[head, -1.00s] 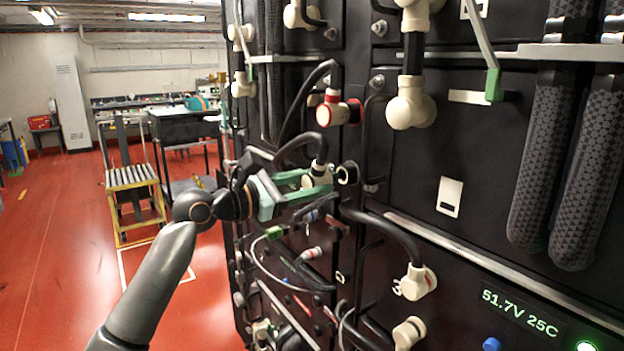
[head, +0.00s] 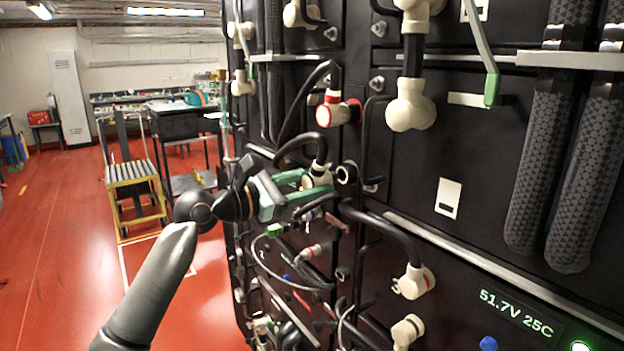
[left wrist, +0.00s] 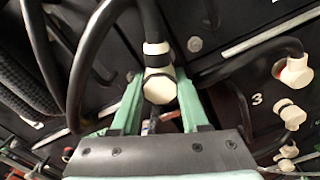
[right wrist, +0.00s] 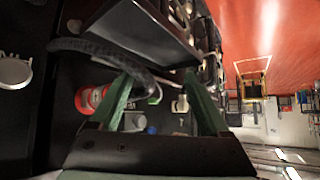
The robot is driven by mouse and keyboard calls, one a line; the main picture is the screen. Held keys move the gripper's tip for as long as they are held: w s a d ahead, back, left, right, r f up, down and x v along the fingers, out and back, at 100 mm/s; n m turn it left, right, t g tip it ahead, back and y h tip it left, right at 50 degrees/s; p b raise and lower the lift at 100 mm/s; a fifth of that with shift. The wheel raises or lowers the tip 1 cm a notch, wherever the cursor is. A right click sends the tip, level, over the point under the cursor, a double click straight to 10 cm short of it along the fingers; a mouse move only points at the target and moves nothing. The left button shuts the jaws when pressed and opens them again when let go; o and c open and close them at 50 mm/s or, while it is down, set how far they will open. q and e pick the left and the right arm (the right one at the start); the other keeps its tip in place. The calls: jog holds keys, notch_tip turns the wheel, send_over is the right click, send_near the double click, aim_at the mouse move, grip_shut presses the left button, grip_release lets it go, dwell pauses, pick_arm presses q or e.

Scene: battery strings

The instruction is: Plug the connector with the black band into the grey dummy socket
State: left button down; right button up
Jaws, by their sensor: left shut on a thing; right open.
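The cream elbow connector with the black band (left wrist: 158,88) sits between the green fingers of my left gripper (left wrist: 158,98) in the left wrist view. A thick black cable runs up from it. In the head view my left gripper (head: 316,186) is shut on this connector (head: 318,173) at the front of the battery rack. A round dark socket with a pale centre (head: 346,173) is just right of the connector; I cannot tell whether it is the grey dummy socket. My right gripper (right wrist: 157,82) is open and empty in the right wrist view.
A red-banded connector (head: 333,110) is above the left gripper; another red-marked one (head: 415,282) is lower right. Black cables loop close around the gripper. Thick braided cables (head: 540,160) hang at right. The red floor (head: 70,220) is clear at left.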

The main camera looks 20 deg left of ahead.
aim_at(326, 179)
pick_arm(q)
jog(key=shift+p+x, duration=0.9)
pick_arm(e)
jog(key=shift+s+r, duration=0.15)
jog(key=shift+r, duration=0.65)
pick_arm(q)
jog(key=shift+w+d+p, duration=0.35)
jog(key=shift+w+d, duration=0.1)
jog(key=shift+w, duration=0.15)
pick_arm(e)
jog(key=shift+s+d+r, duration=0.1)
jog(key=shift+r, duration=0.15)
pick_arm(q)
jog(key=shift+c, duration=1.6)
grip_release()
pick_arm(e)
jog(key=shift+s, duration=0.1)
